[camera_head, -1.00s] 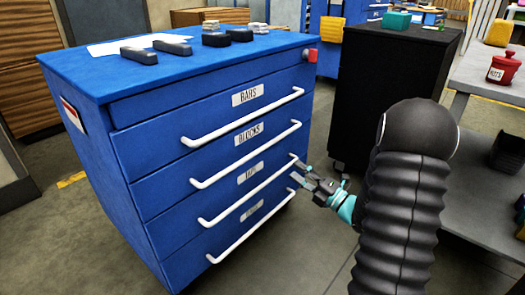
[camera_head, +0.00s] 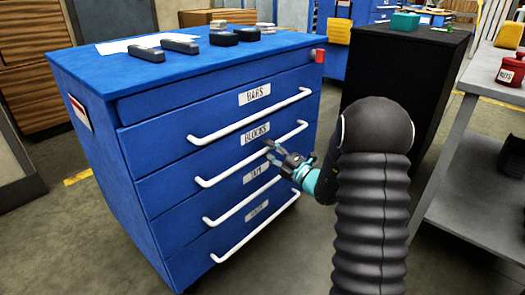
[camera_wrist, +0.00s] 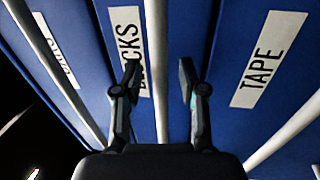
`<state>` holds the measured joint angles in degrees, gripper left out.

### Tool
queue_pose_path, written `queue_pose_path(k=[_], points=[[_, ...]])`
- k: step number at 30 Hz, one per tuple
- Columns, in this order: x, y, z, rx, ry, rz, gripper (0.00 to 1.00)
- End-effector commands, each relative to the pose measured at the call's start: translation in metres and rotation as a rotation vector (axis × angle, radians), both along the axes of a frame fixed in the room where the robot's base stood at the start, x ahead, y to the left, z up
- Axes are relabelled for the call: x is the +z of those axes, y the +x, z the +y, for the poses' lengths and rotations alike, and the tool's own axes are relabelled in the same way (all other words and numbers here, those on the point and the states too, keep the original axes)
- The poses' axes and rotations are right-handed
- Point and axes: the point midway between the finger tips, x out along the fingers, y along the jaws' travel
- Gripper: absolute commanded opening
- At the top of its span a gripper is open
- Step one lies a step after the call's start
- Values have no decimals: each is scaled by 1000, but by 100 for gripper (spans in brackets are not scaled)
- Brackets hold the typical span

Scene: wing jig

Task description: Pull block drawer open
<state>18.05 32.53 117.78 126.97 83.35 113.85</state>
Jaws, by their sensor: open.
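The blue cabinet (camera_head: 95,140) has several shut drawers. The BLOCKS drawer (camera_head: 185,172) is the second labelled one down, and its white bar handle (camera_head: 235,163) slopes across its front. My gripper (camera_head: 270,150) is at this handle, a little right of its middle. In the wrist view my gripper (camera_wrist: 158,80) is open, and the BLOCKS handle (camera_wrist: 157,35) runs between its two fingers with space on both sides. The exact depth of the fingers around the bar is unclear. The left finger partly covers the BLOCKS label (camera_wrist: 128,40).
The BARS handle (camera_head: 245,117) lies just above and the TAPE handle (camera_head: 240,203) just below. A black cabinet (camera_head: 400,75) and a grey table (camera_head: 480,190) stand at the right. Dark bars and small boxes lie on the blue cabinet's top.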

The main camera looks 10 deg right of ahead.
Motion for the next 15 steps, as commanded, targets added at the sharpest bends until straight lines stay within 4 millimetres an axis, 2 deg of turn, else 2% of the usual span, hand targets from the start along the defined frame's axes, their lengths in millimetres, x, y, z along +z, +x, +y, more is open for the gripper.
queue_pose_path(k=[11,12,15], points=[[1,6,5,1,-2,0,41],[1,6,5,1,-2,0,39],[1,6,5,1,-2,0,14]])
